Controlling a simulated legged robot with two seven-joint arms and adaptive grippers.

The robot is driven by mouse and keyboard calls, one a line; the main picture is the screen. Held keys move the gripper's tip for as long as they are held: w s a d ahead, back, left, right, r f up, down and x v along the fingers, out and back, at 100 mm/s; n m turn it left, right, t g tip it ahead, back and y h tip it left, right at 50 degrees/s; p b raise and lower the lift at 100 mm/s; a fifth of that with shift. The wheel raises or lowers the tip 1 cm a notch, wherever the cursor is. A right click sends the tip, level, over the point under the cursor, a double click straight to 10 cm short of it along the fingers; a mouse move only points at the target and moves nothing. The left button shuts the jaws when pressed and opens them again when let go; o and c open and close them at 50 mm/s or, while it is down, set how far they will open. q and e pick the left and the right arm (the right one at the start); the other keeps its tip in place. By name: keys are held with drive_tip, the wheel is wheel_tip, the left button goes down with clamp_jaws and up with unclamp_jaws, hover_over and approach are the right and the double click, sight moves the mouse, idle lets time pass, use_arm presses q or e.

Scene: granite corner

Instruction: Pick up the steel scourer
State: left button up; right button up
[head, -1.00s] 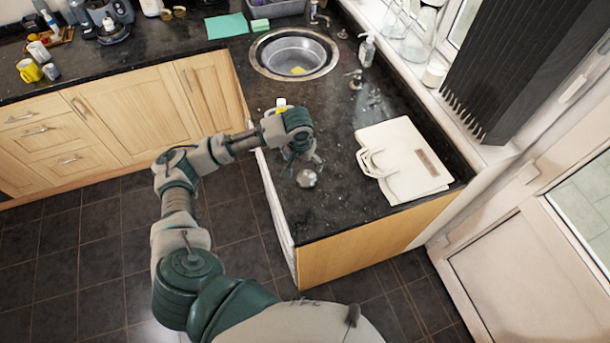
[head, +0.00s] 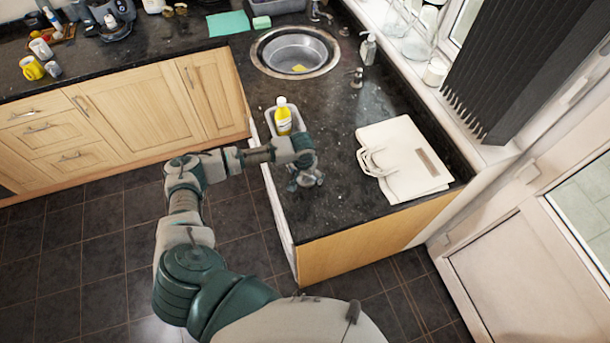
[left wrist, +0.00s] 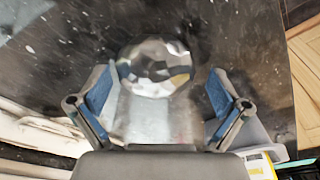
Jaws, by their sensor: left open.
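The steel scourer (left wrist: 155,68) is a shiny, faceted silver ball on the dark granite counter. In the left wrist view it lies between and slightly beyond my two blue-padded fingers, with a clear gap on each side. My left gripper (head: 305,179) is open and points down over the counter near its front left edge. In the head view the gripper covers most or all of the scourer. I cannot tell the exact height of the fingers above the counter. My right gripper is not in view.
A grey caddy (head: 270,133) with a yellow bottle (head: 283,117) stands just behind my left gripper. White boards (head: 408,160) lie to its right. The round sink (head: 296,52) is farther back. Bare granite lies between gripper and boards.

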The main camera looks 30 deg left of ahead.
use_arm(q)
drive_tip(key=shift+s+d+r, duration=0.1)
drive_tip(key=shift+d+r, duration=0.05)
drive_tip(key=shift+d, duration=0.15)
drive_tip(key=c, duration=0.9)
drive_tip(key=shift+c, duration=0.2)
drive_tip(key=shift+a, duration=0.15)
